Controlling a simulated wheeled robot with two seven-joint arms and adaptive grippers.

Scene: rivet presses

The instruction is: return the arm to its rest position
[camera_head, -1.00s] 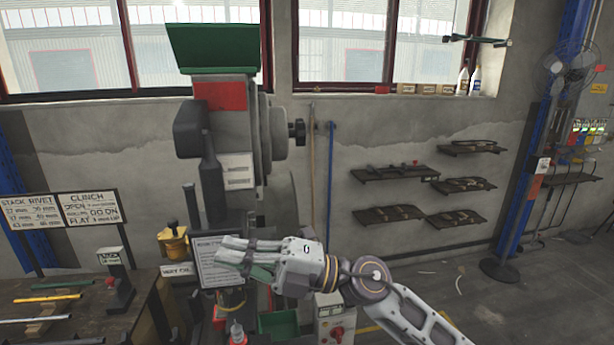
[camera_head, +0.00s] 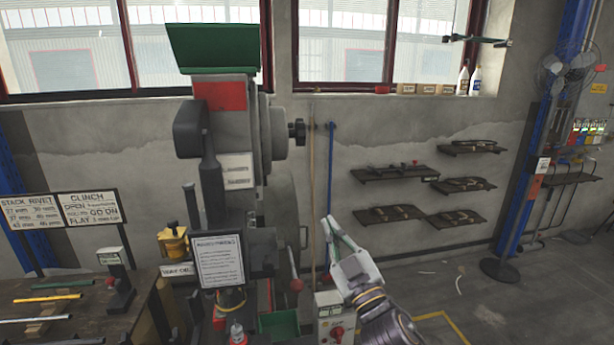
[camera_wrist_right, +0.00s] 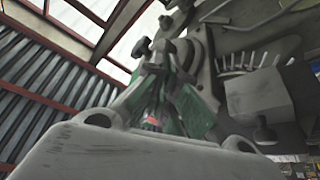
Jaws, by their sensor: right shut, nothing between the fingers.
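My right gripper (camera_head: 329,222) is in the lower middle of the head view, to the right of the rivet press (camera_head: 232,125). Its fingers point up, are shut and hold nothing. My right forearm comes in from the lower right edge. In the right wrist view the same gripper (camera_wrist_right: 165,80) shows its green and grey fingers in the middle, tilted and blurred. My left gripper is in neither view.
A workbench (camera_head: 85,325) with coloured rods is at lower left. A control box with a red knob (camera_head: 337,332) stands below my right gripper. Wall shelves (camera_head: 395,174) hang at right. Bare floor (camera_head: 460,285) lies to the right.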

